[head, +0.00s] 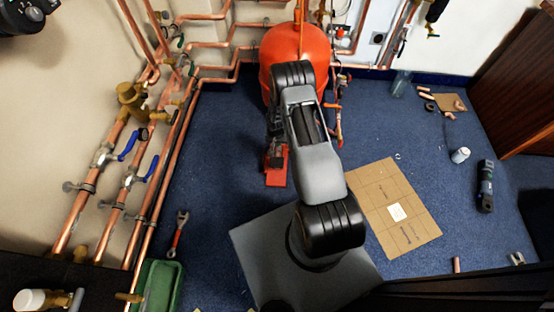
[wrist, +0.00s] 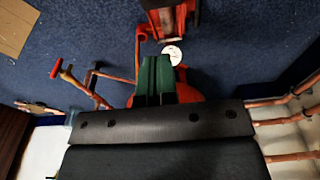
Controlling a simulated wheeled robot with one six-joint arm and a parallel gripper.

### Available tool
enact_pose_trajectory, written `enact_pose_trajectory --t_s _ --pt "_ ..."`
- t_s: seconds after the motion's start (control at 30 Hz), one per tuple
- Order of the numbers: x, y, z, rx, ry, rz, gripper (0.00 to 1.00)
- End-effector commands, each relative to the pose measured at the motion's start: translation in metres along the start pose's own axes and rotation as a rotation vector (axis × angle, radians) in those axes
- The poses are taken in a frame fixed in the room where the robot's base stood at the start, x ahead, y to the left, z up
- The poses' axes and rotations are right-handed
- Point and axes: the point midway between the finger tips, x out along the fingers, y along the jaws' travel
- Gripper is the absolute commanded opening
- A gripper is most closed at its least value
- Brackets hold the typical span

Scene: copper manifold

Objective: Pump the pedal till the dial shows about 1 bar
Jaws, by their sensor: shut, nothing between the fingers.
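The red foot pump (head: 277,176) is on the blue carpet in front of the red tank. In the wrist view the pump's red frame and cylinder (wrist: 170,22) are at the top. A small round white dial (wrist: 172,53) is just below it, its needle too small to read. My gripper (wrist: 155,60) has green fingers closed together with nothing between them. The fingertips are close to the dial and pump in the picture; I cannot tell whether they touch anything. In the head view my arm covers part of the pump, and the dial is not clear there.
The red tank (head: 290,62) stands behind the pump, with copper pipes at the wall and left. A cardboard sheet (head: 400,225) lies to the right. A wrench (head: 178,232) and green tray (head: 160,287) are at left.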

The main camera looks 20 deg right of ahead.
Motion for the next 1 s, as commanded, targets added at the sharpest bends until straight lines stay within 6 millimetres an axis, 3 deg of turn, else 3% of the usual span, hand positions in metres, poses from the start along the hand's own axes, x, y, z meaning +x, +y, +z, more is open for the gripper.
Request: enact_pose_trajectory --t_s 0.33,0.47,1.0 --pt "0.001 0.0 0.0 0.0 0.0 0.0 0.0" --pt "0.01 0.0 0.0 0.0 -0.001 0.0 0.0" --pt "0.106 0.0 0.001 0.001 -0.001 0.0 0.0"
